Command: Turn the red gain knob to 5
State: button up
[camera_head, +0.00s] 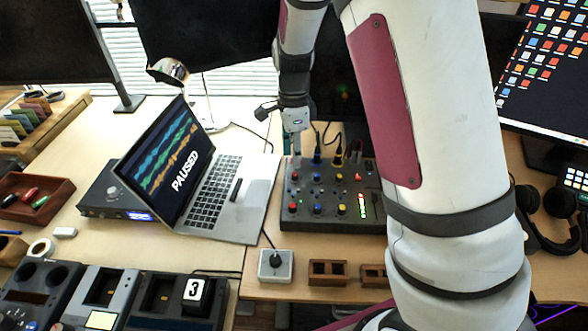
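The dark mixer panel (330,222) lies on the desk in the middle, with rows of small red, blue and yellow knobs. One red knob (294,176) sits at its upper left, just below my gripper. Other red knobs are on the panel, and I cannot read labels or scale numbers to tell which is the gain knob. My gripper (297,155) points down over the panel's upper left. Its fingertips are small here, and I cannot tell whether they are open, shut or touching the knob.
An open laptop (248,205) reading "PAUSED" stands left of the mixer. Cables and plugs rise from the mixer's back. A small grey box with a black knob (276,265) and wooden holders (328,272) sit in front. Headphones (545,215) lie at right. My arm hides the mixer's right side.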

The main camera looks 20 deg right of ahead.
aim_at(295, 174)
jog(key=f, duration=0.6)
jog(key=shift+s, duration=0.2)
jog(key=shift+r, duration=0.1)
grip_shut()
